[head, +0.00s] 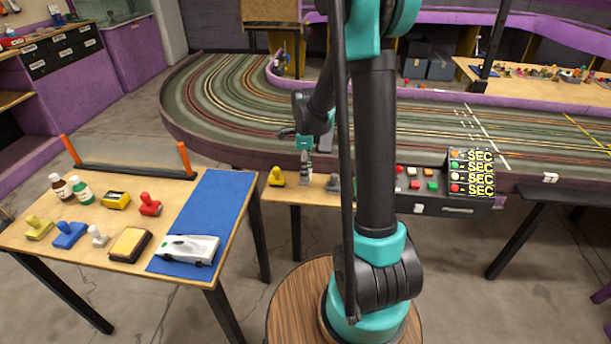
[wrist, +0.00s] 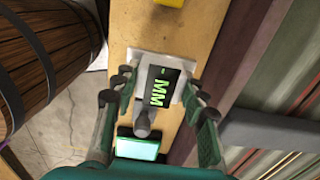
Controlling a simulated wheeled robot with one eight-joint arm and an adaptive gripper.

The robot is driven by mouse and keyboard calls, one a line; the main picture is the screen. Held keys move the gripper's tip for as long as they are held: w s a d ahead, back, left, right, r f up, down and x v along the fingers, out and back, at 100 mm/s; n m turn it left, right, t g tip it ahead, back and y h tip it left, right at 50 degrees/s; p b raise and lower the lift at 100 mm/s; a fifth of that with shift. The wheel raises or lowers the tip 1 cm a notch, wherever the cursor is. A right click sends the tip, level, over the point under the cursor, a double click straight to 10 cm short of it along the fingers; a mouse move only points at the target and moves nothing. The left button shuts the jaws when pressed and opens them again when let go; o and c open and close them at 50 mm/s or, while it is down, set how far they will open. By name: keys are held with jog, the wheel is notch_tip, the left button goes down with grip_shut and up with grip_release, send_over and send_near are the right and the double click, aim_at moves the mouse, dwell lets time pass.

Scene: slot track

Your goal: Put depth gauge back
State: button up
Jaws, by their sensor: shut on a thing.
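The depth gauge (wrist: 165,90) has a black display with green "MM" lettering, a pale grey base and a round grey knob. In the wrist view it sits between the two fingers of my gripper (wrist: 160,84), which is shut on it. In the head view my gripper (head: 305,148) points down over a narrow wooden shelf (head: 294,193) beside the track, with the gauge (head: 305,168) just below it. I cannot tell whether the base touches the shelf.
A yellow item (head: 276,177) and a grey item (head: 333,184) stand on the shelf either side of the gauge. A device with a teal screen (wrist: 140,148) is close below it in the wrist view. A barrel (wrist: 45,55) stands left. The slot track (head: 225,105) lies behind.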

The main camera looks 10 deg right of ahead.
jog(key=shift+f, duration=1.8)
jog(key=o, duration=1.3)
jog(key=shift+f, duration=0.1)
jog(key=shift+c, duration=0.2)
